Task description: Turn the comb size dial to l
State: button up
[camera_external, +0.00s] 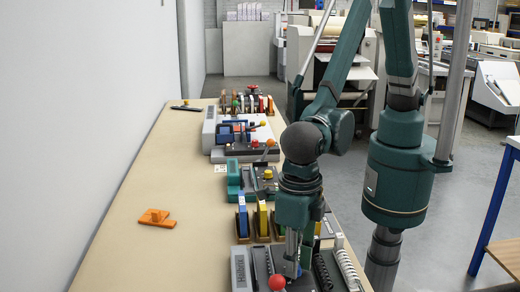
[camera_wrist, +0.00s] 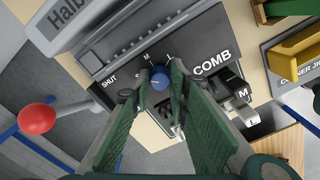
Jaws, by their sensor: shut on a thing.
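The comb size dial (camera_wrist: 160,80) is a small blue round knob on the dark grey panel of the binding machine (camera_wrist: 120,62), with the letters S, M and L arranged around its far side. A small pale mark shows on the dial, but I cannot tell which letter it points at. My gripper (camera_wrist: 159,84) has its two green fingers closed against the left and right sides of the dial. In the external view my gripper (camera_external: 292,262) points down over the machine (camera_external: 241,270); the dial is hidden there.
A red ball knob on a lever (camera_wrist: 36,119) sticks out left of the fingers. The word COMB is printed right of the dial. An orange piece (camera_external: 156,218) lies on the table's open left part (camera_external: 120,250).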

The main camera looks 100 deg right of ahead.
jog(key=m+b, duration=0.2)
jog(key=m, duration=0.3)
jog(key=shift+f, duration=0.1)
jog(key=m+b, duration=0.2)
jog(key=m, duration=0.3)
jog(key=shift+m, duration=0.4)
jog(key=m+b, duration=0.1)
jog(key=m, duration=0.4)
jog(key=m+b, duration=0.1)
jog(key=m, duration=0.4)
jog(key=shift+m, duration=0.3)
jog(key=o, duration=0.9)
jog(key=shift+r, duration=0.3)
notch_tip(320, 180, up, 12)
jog(key=shift+f, duration=0.15)
